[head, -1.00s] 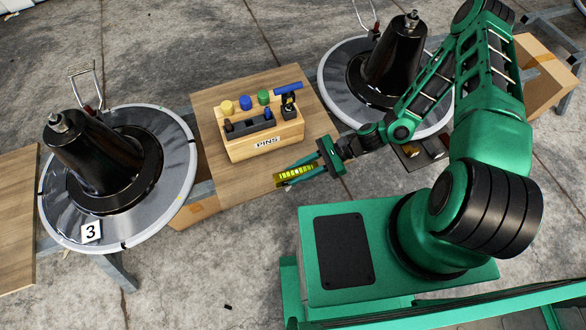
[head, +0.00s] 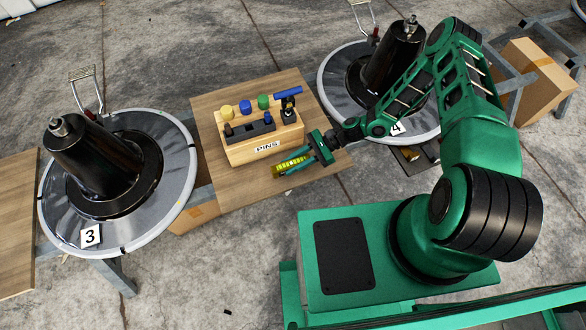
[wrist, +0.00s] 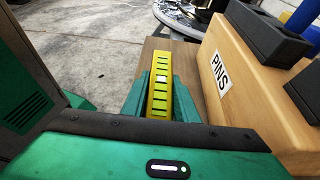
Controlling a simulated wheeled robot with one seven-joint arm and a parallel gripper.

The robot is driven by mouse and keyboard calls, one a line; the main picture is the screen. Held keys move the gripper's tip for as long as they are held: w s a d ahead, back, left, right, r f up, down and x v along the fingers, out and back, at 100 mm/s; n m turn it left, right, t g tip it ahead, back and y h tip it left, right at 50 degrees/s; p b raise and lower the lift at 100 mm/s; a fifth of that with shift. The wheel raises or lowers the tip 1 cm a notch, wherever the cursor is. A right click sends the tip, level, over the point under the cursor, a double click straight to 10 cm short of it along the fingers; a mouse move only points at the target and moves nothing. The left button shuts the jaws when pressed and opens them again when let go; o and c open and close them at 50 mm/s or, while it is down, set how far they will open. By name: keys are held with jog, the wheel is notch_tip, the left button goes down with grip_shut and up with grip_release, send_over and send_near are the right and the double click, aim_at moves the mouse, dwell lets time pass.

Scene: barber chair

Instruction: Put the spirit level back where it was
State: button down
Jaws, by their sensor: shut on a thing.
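The spirit level is a yellow bar with dark markings (head: 289,165). In the wrist view my gripper (wrist: 160,95) hides the level's lower end. I cannot tell whether the level touches the board.
The PINS box (head: 240,155) holds dark blocks and several coloured-topped tools, close beside my gripper. A round stand marked 3 (head: 165,200) is on the left. Another marked 4 (head: 340,75) stands behind my arm. A cardboard box (head: 545,80) is at the far right.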

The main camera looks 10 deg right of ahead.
jog(key=shift+f, duration=1.95)
jog(key=shift+f, duration=0.1)
jog(key=c, duration=1.4)
grip_release()
jog(key=v, duration=1.2)
jog(key=shift+a, duration=0.1)
